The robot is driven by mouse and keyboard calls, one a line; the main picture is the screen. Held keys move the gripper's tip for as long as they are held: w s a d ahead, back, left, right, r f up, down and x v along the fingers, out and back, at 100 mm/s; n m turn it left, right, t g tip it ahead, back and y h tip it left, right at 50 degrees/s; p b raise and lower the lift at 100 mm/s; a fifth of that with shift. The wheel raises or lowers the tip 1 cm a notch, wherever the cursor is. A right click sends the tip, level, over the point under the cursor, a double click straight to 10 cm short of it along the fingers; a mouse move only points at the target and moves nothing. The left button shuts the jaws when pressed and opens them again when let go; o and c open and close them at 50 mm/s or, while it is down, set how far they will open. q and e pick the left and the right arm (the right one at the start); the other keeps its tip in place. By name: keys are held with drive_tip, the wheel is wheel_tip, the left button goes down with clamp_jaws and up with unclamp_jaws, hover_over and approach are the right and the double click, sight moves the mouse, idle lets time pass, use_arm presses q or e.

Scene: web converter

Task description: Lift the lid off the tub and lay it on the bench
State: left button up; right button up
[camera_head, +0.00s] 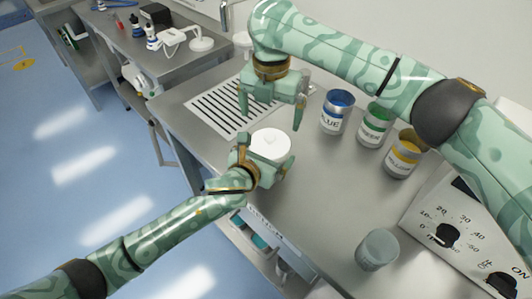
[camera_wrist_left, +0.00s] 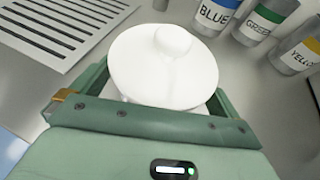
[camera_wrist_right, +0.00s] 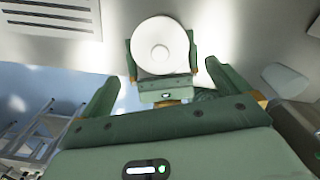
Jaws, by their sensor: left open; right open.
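A round white lid with a knob (camera_head: 270,144) sits on the tub at the bench's front edge. It also shows in the left wrist view (camera_wrist_left: 150,72) and the right wrist view (camera_wrist_right: 160,46). The tub below is mostly hidden by the lid and gripper. My left gripper (camera_head: 263,156) is open, its fingers on either side of the tub below the lid's rim; I cannot tell whether they touch it. My right gripper (camera_head: 271,117) is open and empty above and behind the lid, fingers pointing down. The steel bench (camera_head: 318,190) has bare room right of the tub.
Blue (camera_head: 336,112), green (camera_head: 374,126) and yellow (camera_head: 403,153) labelled cans stand right of the tub. A grey cup (camera_head: 377,250) and a dial panel (camera_head: 465,235) are nearer. A slotted drain plate (camera_head: 222,108) lies at the left.

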sight(269, 136)
use_arm(q)
drive_tip(key=c, duration=1.3)
drive_tip(key=shift+o, duration=0.2)
use_arm(e)
wheel_tip(269, 136, up, 4)
drive_tip(key=s+m+t, duration=0.1)
drive_tip(key=m, duration=0.1)
drive_tip(key=shift+h, duration=0.4)
drive_tip(key=f, duration=0.7)
drive_tip(key=w+f, duration=0.1)
drive_tip(key=f, duration=0.3)
drive_tip(key=shift+f, duration=0.35)
drive_tip(key=c, duration=0.8)
